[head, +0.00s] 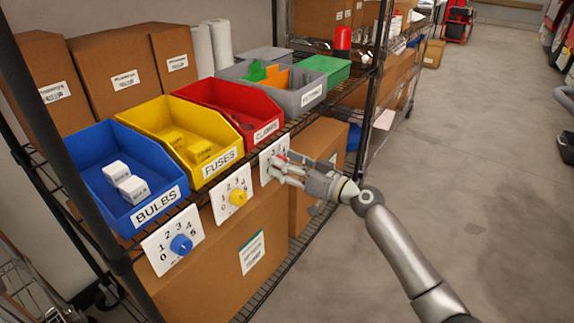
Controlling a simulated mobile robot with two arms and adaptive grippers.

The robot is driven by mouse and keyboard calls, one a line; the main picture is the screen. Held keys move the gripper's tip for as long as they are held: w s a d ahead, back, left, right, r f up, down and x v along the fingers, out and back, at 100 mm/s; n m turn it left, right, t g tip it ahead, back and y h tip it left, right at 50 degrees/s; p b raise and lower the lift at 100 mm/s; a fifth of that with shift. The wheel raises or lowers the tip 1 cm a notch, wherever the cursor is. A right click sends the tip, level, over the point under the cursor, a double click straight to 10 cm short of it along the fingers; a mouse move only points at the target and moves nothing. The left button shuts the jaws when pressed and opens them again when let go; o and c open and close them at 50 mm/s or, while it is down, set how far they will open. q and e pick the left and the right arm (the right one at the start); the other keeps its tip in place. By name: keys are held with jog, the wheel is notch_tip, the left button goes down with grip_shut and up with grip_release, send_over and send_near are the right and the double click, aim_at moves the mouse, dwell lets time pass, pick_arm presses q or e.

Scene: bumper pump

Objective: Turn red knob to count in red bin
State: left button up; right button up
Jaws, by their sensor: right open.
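The red bin (205,92) stands on the wire shelf with a white label on its front. A few dark reddish items lie in it, too small and shaded to count surely. Below it hangs a white dial plate (268,149); a sliver of red, probably the red knob (283,159), shows at my fingers. My right gripper (276,168) is open in front of this plate, its fingers over the knob area. They hide most of the knob, its pointer and the numbers. I cannot tell whether they touch the knob. My left gripper is not in view.
The yellow FUSES bin (133,112) has a yellow knob (238,198); the blue BULBS bin (84,145) has a blue knob (181,244). A grey bin (311,96) stands right of the red one. A black shelf post (376,70) rises beyond. The floor at right is clear.

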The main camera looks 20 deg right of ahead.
jog(key=c, duration=1)
pick_arm(q)
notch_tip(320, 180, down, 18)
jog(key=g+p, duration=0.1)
jog(key=p, duration=0.5)
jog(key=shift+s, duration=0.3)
pick_arm(e)
jog(key=shift+d+f+m+g, duration=0.1)
jog(key=shift+m+g, duration=0.15)
jog(key=shift+m, duration=3.6)
jog(key=shift+m+g, duration=0.25)
jog(key=shift+m, duration=3.6)
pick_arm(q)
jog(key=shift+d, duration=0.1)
